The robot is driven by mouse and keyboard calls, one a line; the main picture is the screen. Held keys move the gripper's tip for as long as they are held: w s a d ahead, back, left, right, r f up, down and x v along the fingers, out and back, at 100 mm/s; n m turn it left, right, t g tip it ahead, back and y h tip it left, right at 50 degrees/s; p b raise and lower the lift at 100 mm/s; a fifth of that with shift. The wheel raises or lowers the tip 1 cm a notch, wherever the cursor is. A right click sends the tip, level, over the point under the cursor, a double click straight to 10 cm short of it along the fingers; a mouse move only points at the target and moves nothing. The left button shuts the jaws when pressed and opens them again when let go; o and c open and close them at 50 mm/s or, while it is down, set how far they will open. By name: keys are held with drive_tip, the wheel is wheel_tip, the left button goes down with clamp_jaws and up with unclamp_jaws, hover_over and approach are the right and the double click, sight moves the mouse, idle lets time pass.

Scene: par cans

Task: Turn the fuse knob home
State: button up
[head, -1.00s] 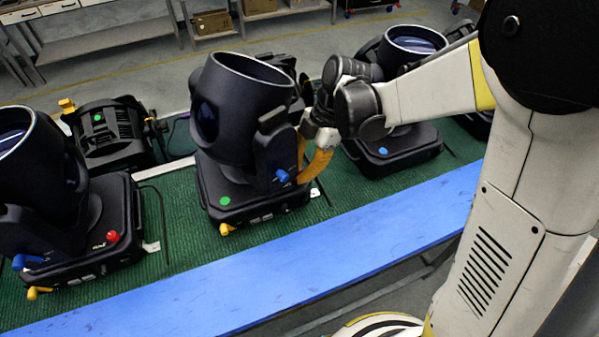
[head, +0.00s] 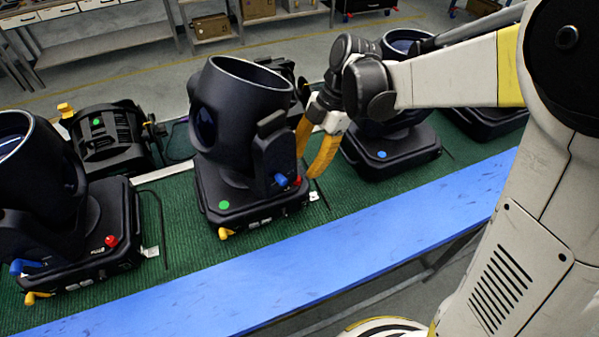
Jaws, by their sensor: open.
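The middle black par can (head: 241,110) stands on its dark base (head: 250,206), its head tilted up. Its base has a green dot. A red knob (head: 297,181) sits at the base's right side, beside a blue lever (head: 281,180). A yellow lever (head: 226,233) is at the front left corner. No label shows which one is the fuse knob. My gripper (head: 306,166) is open, its two orange fingers pointing down just above and to the right of the red knob. I cannot tell whether a fingertip touches it.
A left par can (head: 100,215) carries its own red, blue and yellow knobs. A right can (head: 385,150) with a blue dot stands behind my gripper. A low black unit (head: 105,135) lies behind. The blue front strip (head: 290,265) of the green-topped bench is clear.

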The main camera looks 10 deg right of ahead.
drive_tip(key=s+v, duration=0.1)
drive_tip(key=v, duration=0.6)
drive_tip(key=shift+w+r, duration=0.2)
drive_tip(key=shift+w, duration=0.25)
drive_tip(key=shift+d, duration=0.15)
drive_tip(key=s+d+f+m+t+h+b, duration=0.2)
drive_tip(key=s+d+f+m+t+b, duration=0.2)
drive_tip(key=m, duration=0.8)
drive_tip(key=s+d+f+m+t+h+b, duration=0.2)
drive_tip(key=s+d+f+m+t+b, duration=0.2)
drive_tip(key=s+m, duration=0.4)
drive_tip(key=d+f+m+b, duration=0.1)
drive_tip(key=m, duration=0.2)
drive_tip(key=shift+s+m+t+b, duration=0.2)
drive_tip(key=shift+m+t+b, duration=0.15)
drive_tip(key=shift+m+t, duration=0.05)
drive_tip(key=shift+f, duration=0.15)
